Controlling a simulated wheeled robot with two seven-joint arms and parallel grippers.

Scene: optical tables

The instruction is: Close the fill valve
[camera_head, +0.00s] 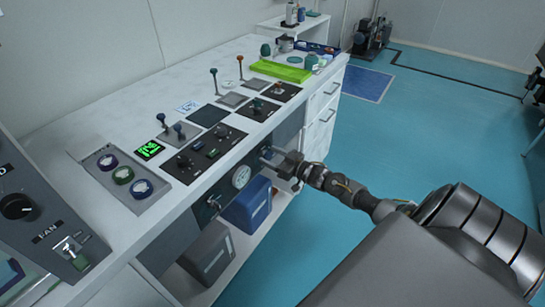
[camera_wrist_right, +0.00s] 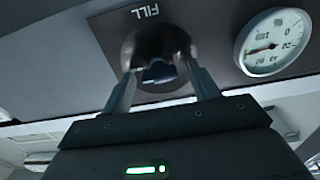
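The fill valve (camera_wrist_right: 160,72) shows in the right wrist view as a dark, bluish handle in front of a dark plate with an upside-down FILL label (camera_wrist_right: 152,14). My right gripper (camera_wrist_right: 160,72) is open, with one finger on each side of the handle; I cannot tell whether the fingers touch it. In the head view my right gripper (camera_head: 273,156) is at the front panel under the worktop, and it hides the valve there. My left gripper is not in view.
A round gauge (camera_wrist_right: 273,42) sits beside the valve; it also shows in the head view (camera_head: 241,176). Another dark valve (camera_head: 214,204) is lower left on the panel. Blue (camera_head: 247,205) and grey (camera_head: 208,252) bins stand below.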

